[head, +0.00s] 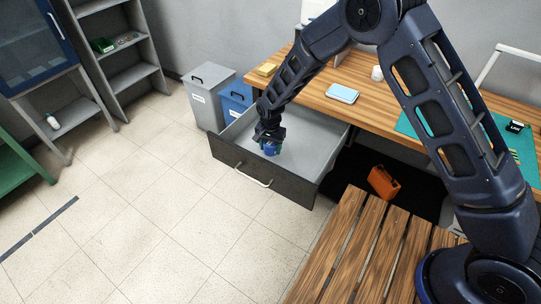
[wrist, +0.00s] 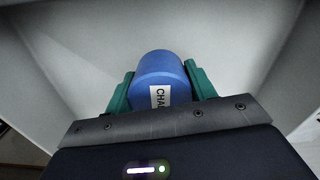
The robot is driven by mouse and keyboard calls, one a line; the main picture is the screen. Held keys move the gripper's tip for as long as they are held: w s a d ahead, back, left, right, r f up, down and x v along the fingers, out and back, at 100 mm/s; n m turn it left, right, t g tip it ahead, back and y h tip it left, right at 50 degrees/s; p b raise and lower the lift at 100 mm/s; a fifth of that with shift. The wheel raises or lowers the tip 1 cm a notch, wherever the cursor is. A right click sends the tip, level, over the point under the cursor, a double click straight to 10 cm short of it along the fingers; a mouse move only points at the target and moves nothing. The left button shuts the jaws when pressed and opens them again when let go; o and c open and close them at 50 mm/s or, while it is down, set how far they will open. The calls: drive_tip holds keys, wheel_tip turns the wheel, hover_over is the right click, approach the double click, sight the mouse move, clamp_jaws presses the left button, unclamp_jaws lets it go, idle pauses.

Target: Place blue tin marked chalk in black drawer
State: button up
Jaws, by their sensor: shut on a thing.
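The blue tin (wrist: 162,68) is held between the green fingers of my gripper (wrist: 160,88). In the wrist view its white label shows the letters "CHA", and the rest is hidden by my gripper. In the head view the tin (head: 270,149) is small below my gripper (head: 269,142), inside the outline of the open drawer. The black drawer (head: 225,152) is pulled out under the wooden desk, with a dark front, a pale handle and a light grey inside. The wrist view shows the drawer's pale floor and walls (wrist: 85,45) around the tin. I cannot tell whether the tin touches the floor.
A grey bin (head: 206,98) and a blue bin (head: 236,101) stand left of the drawer. The desk (head: 370,105) is above it. The tiled floor at left is clear.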

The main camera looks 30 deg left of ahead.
sight(270, 155)
drive_tip(key=shift+f, duration=2.55)
drive_tip(key=shift+f, duration=0.15)
drive_tip(key=o, duration=1)
wheel_tip(270, 155, up, 12)
drive_tip(key=shift+r, duration=0.1)
